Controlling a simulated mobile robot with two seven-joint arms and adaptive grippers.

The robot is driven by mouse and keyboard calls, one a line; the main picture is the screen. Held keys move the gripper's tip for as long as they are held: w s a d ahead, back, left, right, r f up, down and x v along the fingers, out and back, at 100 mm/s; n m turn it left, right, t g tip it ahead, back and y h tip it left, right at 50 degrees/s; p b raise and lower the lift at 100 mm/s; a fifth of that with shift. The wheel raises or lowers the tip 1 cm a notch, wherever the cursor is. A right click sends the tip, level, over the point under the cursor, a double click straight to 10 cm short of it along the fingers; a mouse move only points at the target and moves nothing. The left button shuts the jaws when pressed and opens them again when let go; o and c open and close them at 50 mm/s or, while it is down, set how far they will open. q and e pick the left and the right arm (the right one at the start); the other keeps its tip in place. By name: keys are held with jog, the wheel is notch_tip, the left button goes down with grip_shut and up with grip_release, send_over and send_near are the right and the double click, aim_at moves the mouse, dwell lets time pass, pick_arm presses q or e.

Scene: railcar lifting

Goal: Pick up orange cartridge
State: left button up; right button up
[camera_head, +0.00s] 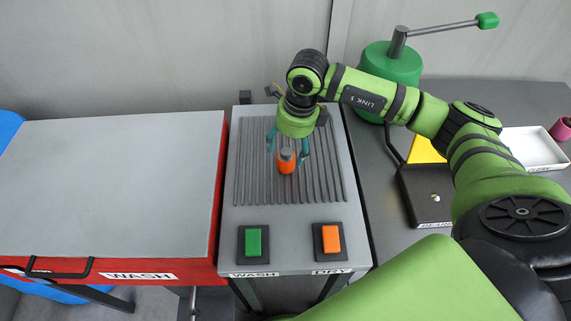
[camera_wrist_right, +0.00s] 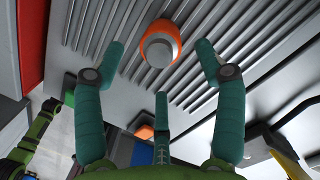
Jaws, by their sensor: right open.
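The orange cartridge (camera_head: 286,162) with a grey top stands on the ribbed grey plate (camera_head: 325,190) of the wash/dry station. It also shows in the right wrist view (camera_wrist_right: 160,45), at the upper middle, seen from above. My right gripper (camera_head: 287,150) is above and around the cartridge in the head view. Its teal fingers are spread open, and in the wrist view (camera_wrist_right: 163,65) they stand apart from the cartridge, which lies slightly ahead of them. My left gripper does not show.
A green button (camera_head: 253,240) and an orange button (camera_head: 331,240) sit at the station's front. A red-sided wash box (camera_head: 110,190) with a grey lid stands at left. A green press-like device (camera_head: 392,65), a dark stand (camera_head: 428,200) and a white tray (camera_head: 530,148) are at right.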

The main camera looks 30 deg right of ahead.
aim_at(284, 159)
jog(key=f+p, duration=0.3)
jog(key=f, duration=0.1)
jog(key=shift+w+a, duration=0.3)
jog(key=shift+w+a+f, duration=0.1)
jog(key=shift+w+f, duration=0.1)
jog(key=shift+f, duration=1)
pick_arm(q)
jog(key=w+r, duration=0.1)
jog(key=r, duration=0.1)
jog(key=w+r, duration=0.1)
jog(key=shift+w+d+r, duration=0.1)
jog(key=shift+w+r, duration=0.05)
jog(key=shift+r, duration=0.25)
pick_arm(e)
jog(key=c, duration=1.2)
